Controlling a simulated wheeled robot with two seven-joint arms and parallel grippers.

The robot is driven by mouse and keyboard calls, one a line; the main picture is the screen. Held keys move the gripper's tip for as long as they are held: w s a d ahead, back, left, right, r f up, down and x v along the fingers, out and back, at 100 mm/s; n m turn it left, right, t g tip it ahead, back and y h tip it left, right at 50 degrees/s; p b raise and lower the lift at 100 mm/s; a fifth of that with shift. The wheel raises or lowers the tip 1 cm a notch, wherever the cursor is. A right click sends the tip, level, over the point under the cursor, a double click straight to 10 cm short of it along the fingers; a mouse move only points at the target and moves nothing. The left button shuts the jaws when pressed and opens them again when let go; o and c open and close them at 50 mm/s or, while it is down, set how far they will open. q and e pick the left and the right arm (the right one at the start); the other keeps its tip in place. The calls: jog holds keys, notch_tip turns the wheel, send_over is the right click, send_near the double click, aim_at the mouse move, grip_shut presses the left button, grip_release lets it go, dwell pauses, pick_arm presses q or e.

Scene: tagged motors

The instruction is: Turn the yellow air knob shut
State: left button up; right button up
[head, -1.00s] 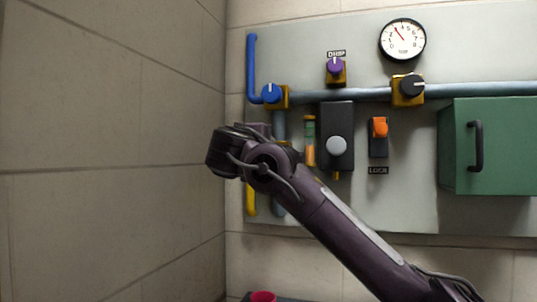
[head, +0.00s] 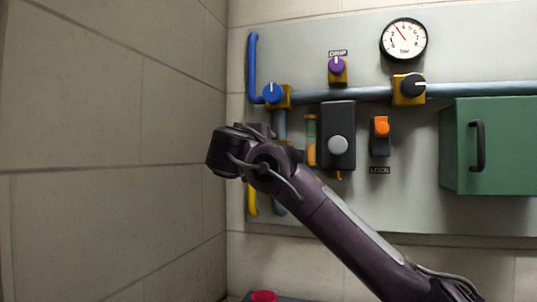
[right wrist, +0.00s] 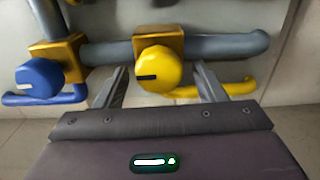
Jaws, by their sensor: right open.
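The yellow air knob (right wrist: 158,68) is round, with a dark mark toward its left edge in the right wrist view, and sits on a brass valve block (right wrist: 160,42). My right gripper (right wrist: 162,70) is open, with one finger on each side of the knob. I cannot tell whether either finger touches it. In the head view my right arm covers the yellow knob and the gripper fingers; only the yellow pipe (head: 252,200) shows below the wrist. My left gripper is in neither view.
A blue knob (right wrist: 40,78) on its own brass block is left of the yellow one; it also shows in the head view (head: 272,94). A purple knob (head: 336,66), gauge (head: 404,40), orange switch (head: 382,127) and green box (head: 500,145) share the panel. A wall (head: 100,150) stands left.

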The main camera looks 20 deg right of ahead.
jog(key=b+v, duration=0.3)
jog(key=v, duration=0.4)
jog(key=shift+s+a+b, duration=0.25)
jog(key=shift+s+b, duration=0.1)
